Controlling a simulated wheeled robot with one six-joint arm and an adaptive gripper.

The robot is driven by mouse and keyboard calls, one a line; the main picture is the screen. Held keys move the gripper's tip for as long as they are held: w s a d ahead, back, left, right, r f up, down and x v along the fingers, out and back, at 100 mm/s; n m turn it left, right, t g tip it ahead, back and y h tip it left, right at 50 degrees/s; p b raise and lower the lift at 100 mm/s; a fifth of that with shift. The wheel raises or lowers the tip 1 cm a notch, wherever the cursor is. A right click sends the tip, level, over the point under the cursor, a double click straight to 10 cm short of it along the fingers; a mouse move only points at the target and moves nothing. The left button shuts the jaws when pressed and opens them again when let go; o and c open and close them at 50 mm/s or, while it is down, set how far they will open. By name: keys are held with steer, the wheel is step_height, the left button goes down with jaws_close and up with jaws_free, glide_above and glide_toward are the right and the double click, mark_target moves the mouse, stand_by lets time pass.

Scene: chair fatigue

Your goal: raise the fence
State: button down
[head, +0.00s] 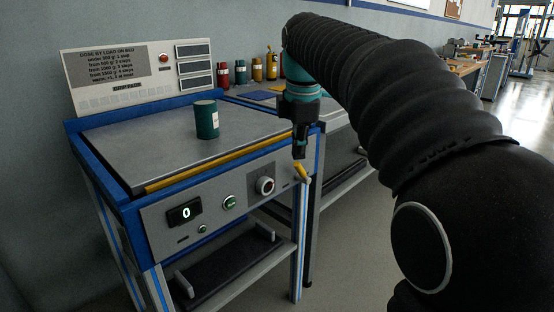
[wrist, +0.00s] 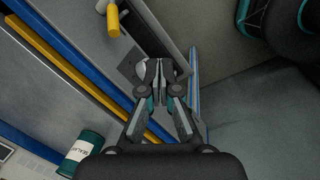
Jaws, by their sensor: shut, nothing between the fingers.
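A long yellow bar (head: 215,165), which looks like the fence, lies low along the front edge of the grey bench top (head: 150,140). It also shows in the wrist view (wrist: 70,72). A short yellow-gripped lever (head: 301,172) sticks out at the right end of the front panel; it shows in the wrist view (wrist: 113,22) ahead and left of my fingers. My gripper (head: 299,152) is shut and empty, pointing down just above the lever in the head view. In the wrist view my fingertips (wrist: 160,68) are together and apart from the lever.
A dark green can (head: 206,120) stands on the bench top. The front panel (head: 222,205) carries a display reading 0, a green button and a knob. A sign board (head: 137,72) stands behind. Several coloured bottles (head: 240,73) stand at the back. Open floor lies to the right.

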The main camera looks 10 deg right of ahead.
mark_target(301, 172)
steer(key=w+r+n+g, duration=0.1)
steer(key=w+r+n, duration=0.1)
steer(key=w+n, duration=0.3)
steer(key=shift+w+a+p, duration=0.2)
steer(key=shift+w+p, duration=0.2)
steer(key=shift+w, duration=0.3)
steer(key=shift+f, duration=0.1)
steer(key=f+b, duration=0.1)
steer(key=f, duration=0.2)
steer(key=f+b, duration=0.1)
steer(key=f, duration=0.2)
steer(key=w+f+b, duration=0.1)
steer(key=f, duration=0.3)
steer(key=shift+d, duration=0.15)
steer(key=shift+r+p, duration=0.2)
steer(key=shift+p, duration=0.1)
